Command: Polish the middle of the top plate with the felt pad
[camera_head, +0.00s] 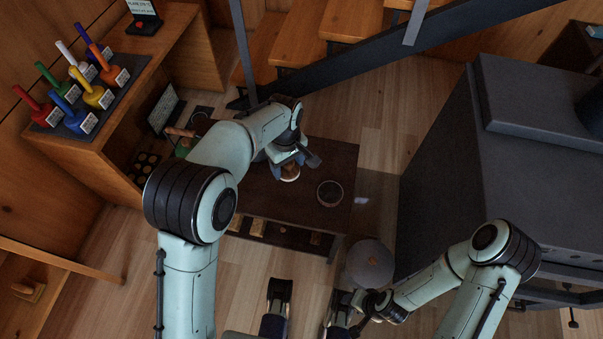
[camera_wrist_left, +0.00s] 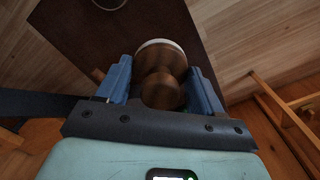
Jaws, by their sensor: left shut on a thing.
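My left gripper (camera_head: 288,160) is shut on the felt pad (camera_head: 290,174), above the dark table. In the left wrist view, the pad's round wooden knob (camera_wrist_left: 162,91) sits between the blue fingers of my left gripper (camera_wrist_left: 163,85). The pad's pale rim (camera_wrist_left: 160,42) shows beyond the knob. I cannot tell whether the pad touches the table. A dark grey stove-like block stands at the right, and its raised top plate (camera_head: 535,95) looks bare in its visible part. My right gripper (camera_head: 362,302) is low in the head view; its fingers are too unclear to read.
A round tin (camera_head: 329,194) stands on the dark table (camera_head: 335,160), right of the pad. A grey round object (camera_head: 369,264) is below the table's right corner. Several coloured-handled tools stand on a mat (camera_head: 45,127) at the left. A dark sloping beam (camera_head: 370,52) crosses behind the table.

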